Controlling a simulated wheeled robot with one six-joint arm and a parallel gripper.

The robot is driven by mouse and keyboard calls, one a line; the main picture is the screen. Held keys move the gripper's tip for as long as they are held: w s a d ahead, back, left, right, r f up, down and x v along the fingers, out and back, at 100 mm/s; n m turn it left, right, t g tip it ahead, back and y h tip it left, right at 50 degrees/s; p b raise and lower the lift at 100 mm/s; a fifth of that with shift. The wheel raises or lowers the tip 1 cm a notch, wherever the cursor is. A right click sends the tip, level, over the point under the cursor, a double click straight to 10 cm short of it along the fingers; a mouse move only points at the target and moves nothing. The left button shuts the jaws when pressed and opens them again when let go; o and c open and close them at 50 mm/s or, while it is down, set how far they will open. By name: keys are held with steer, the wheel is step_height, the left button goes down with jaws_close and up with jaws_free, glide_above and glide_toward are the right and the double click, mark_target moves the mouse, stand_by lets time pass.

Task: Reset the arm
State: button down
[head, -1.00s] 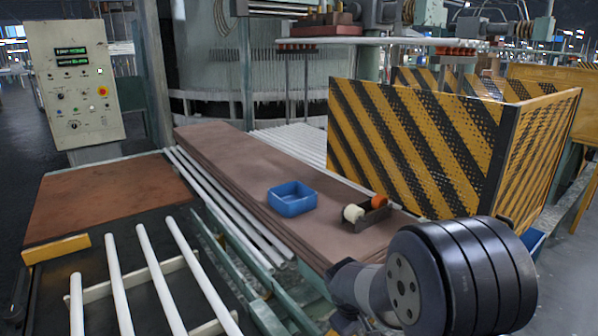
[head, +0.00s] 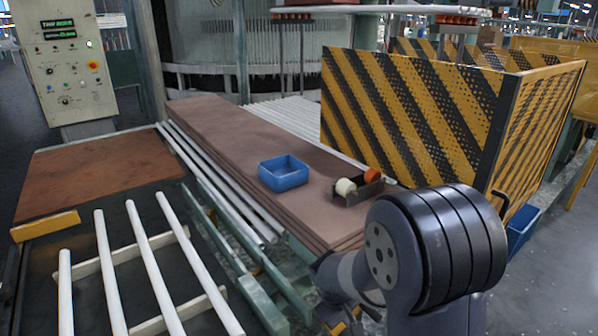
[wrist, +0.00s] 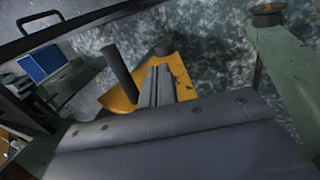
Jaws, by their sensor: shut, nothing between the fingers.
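My gripper (wrist: 158,84) shows in the wrist view as two narrow grey fingers side by side, closed together with nothing between them. They point away from the wide grey wrist body, over a yellow piece and a mottled grey floor. In the head view my arm (head: 440,250) is folded at the lower right, with its large dark ringed joint in front of the brown stack's near end. The gripper itself cannot be made out in the head view.
A blue bin (head: 284,173) and a dark tape holder (head: 357,190) with a white and an orange roll sit on the brown board stack (head: 225,135). A striped yellow-black guard (head: 410,110) stands behind my arm. White tubes (head: 150,265) lie at left. A control panel (head: 72,70) stands back left.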

steer(key=v, duration=1.3)
